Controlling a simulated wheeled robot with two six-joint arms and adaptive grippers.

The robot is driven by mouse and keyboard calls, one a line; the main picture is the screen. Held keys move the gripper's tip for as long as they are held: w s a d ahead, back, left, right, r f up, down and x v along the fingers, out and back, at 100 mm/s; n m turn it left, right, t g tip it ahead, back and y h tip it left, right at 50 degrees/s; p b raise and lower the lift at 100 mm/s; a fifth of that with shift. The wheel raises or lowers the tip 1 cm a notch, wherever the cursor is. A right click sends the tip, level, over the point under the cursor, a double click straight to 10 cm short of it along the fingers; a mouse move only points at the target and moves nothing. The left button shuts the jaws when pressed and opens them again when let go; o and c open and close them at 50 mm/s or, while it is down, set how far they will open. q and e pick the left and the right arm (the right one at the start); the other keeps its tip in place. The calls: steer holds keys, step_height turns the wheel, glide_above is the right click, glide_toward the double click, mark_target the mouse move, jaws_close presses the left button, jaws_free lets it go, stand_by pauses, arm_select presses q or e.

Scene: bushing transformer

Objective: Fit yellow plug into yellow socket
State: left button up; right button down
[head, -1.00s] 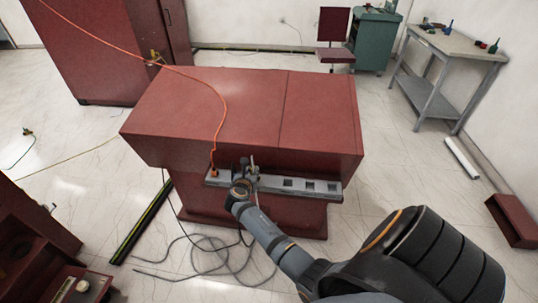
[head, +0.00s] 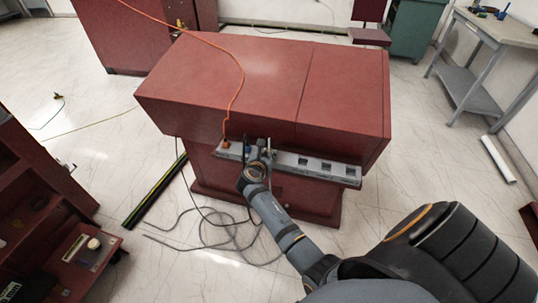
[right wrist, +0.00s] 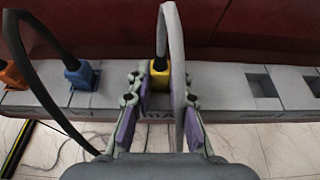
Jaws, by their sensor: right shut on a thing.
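The yellow plug (right wrist: 159,74) shows in the right wrist view between the purple-padded fingers of my right gripper (right wrist: 158,100), with a black cable rising from its top. My right gripper is shut on it, at the grey socket strip (right wrist: 228,82). The plug stands at the strip, beside a blue plug. Its lower end and the socket under it are hidden, so I cannot tell how deep it sits. In the head view my right gripper (head: 257,155) is at the left half of the strip; the plug is too small to make out there. My left gripper is not in view.
An orange plug (right wrist: 12,75) and a blue plug (right wrist: 78,74) stand in the strip to the left. Empty square openings (right wrist: 262,84) lie to the right. A red cabinet (head: 270,80) rises behind the strip. Loose grey cables (head: 225,235) lie on the floor below.

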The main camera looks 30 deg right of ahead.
steer(key=shift+s+f, duration=0.25)
steer(key=shift+f, duration=0.35)
steer(key=c, duration=1.2)
jaws_free()
steer(key=shift+a+f, duration=0.1)
steer(key=shift+f, duration=0.05)
steer(key=shift+s+f, duration=0.1)
steer(key=shift+s+a+r+p, duration=0.15)
steer(key=shift+a+r+p, duration=0.1)
steer(key=shift+r+p, duration=0.35)
steer(key=shift+s+a+r+p, duration=0.1)
steer(key=shift+a+r+p, duration=0.15)
steer(key=shift+r+p, duration=0.25)
steer(key=p+v, duration=0.4)
steer(key=v, duration=0.2)
steer(key=shift+w+r, duration=0.1)
steer(key=shift+d, duration=0.1)
